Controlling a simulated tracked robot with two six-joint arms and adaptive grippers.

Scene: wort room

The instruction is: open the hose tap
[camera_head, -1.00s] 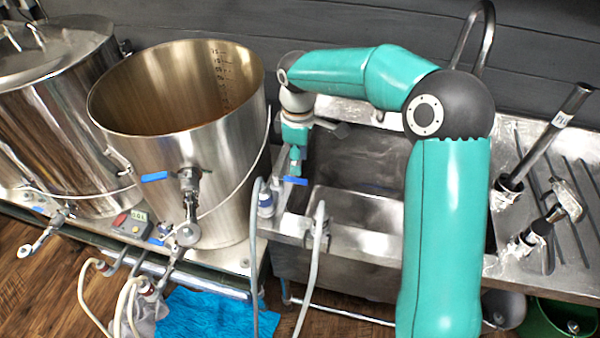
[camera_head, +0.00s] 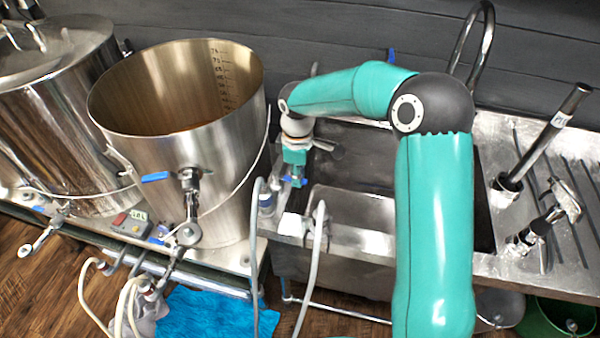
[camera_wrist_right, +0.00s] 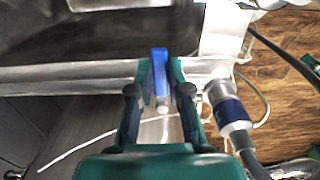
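The hose tap's blue lever (camera_head: 302,182) sits at the left front corner of the sink, mostly hidden behind my right gripper (camera_head: 295,178). In the right wrist view, the blue lever (camera_wrist_right: 159,70) stands between the two fingers of my right gripper (camera_wrist_right: 161,88). The fingers are apart, one on each side of the lever, with narrow gaps showing. Contact with the lever cannot be made out. A grey hose with a blue-banded connector (camera_wrist_right: 230,110) is just right of the fingers. My left gripper is not in view.
A large open steel kettle (camera_head: 180,130) with a blue-handled valve stands left of the tap. The steel sink (camera_head: 350,210) lies under my right arm. Grey hoses (camera_head: 312,260) hang in front. A blue cloth (camera_head: 215,312) lies below the kettle.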

